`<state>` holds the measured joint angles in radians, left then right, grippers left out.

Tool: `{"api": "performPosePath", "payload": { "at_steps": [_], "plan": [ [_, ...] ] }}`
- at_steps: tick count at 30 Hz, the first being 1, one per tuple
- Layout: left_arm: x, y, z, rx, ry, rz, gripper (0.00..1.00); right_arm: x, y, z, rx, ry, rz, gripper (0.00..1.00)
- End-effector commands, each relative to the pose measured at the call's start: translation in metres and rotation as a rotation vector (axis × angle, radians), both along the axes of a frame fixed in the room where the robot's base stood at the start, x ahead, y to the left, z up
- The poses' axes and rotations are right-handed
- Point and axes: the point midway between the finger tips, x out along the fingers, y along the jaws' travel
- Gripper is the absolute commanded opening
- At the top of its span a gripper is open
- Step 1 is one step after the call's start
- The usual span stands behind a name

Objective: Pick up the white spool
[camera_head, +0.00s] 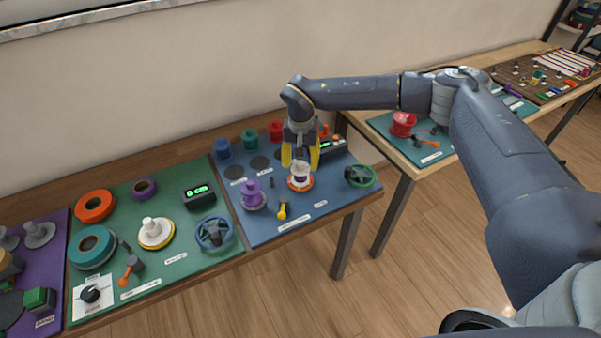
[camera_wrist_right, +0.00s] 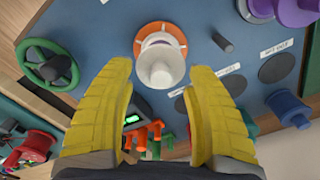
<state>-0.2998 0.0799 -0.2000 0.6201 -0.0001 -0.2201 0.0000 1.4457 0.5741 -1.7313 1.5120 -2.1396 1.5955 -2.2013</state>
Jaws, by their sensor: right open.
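The white spool (camera_head: 300,168) stands upright on an orange round base on the blue mat, with some purple at its lower part. It also shows in the right wrist view (camera_wrist_right: 161,68), top centre, with its end facing the camera. My right gripper (camera_head: 300,157) is open and points down, its yellow fingers just above and behind the spool. In the wrist view the fingertips lie to either side of the spool, with gaps visible. Whether they overlap it in height I cannot tell. My left gripper is not in view.
A purple spool (camera_head: 253,194) stands left of the white one, and a green handwheel (camera_head: 360,176) stands right. Blue (camera_head: 222,149), green (camera_head: 249,138) and red (camera_head: 276,130) spools line the back. A yellow-handled crank (camera_head: 282,211) lies in front.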

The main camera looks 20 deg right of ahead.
Motion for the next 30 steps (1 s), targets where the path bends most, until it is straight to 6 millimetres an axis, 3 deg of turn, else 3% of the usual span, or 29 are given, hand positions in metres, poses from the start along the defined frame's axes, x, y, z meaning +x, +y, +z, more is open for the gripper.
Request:
{"api": "performPosePath", "payload": {
  "at_steps": [7, 18, 30],
  "plan": [
    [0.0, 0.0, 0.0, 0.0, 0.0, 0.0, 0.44, -0.001, 0.001, -0.012, 0.0, 0.003, 0.0, 0.55],
    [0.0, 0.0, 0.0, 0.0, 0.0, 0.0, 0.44, -0.003, 0.002, -0.052, 0.001, 0.002, 0.001, 0.55],
    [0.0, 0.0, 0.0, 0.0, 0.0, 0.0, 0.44, -0.003, 0.002, -0.057, 0.0, 0.001, 0.0, 0.53]
  ]
}}
